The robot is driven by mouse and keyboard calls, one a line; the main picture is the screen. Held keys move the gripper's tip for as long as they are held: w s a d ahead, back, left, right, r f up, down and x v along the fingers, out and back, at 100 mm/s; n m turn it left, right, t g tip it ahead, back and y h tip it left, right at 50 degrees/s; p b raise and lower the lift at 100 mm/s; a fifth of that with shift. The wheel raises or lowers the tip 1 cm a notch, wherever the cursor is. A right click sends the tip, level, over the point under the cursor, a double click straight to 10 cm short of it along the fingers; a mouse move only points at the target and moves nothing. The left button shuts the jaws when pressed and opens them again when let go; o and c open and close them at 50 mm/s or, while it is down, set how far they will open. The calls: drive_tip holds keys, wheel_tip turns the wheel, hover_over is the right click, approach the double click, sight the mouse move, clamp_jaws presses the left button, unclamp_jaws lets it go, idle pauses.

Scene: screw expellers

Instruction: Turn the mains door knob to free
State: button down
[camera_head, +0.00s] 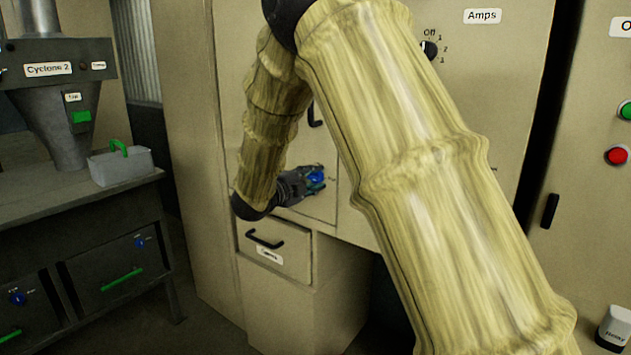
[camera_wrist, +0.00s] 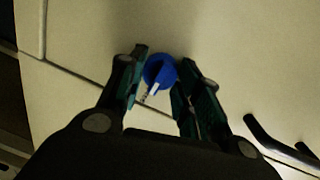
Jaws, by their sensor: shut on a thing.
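The mains door knob is a round blue knob (camera_wrist: 160,70) with a pale pointer mark, set on a cream panel in the wrist view. In the head view the blue knob (camera_head: 316,179) shows at the tip of my gripper, partly covered by it. My gripper (camera_wrist: 158,90) has a finger on either side of the knob and is shut on it. It also shows in the head view (camera_head: 305,183), reaching to the cream door (camera_head: 318,207). The lettering beside the knob is too small or hidden to read.
A drawer (camera_head: 275,248) with a black handle lies just below my gripper. A black door handle (camera_head: 314,115) is above it. A dial marked Off (camera_head: 429,50) sits on the panel marked Amps. A grey bench (camera_head: 70,210) with a grey bin (camera_head: 120,166) stands at left.

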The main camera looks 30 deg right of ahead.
drive_tip(key=c, duration=1)
unclamp_jaws()
drive_tip(key=v, duration=1.2)
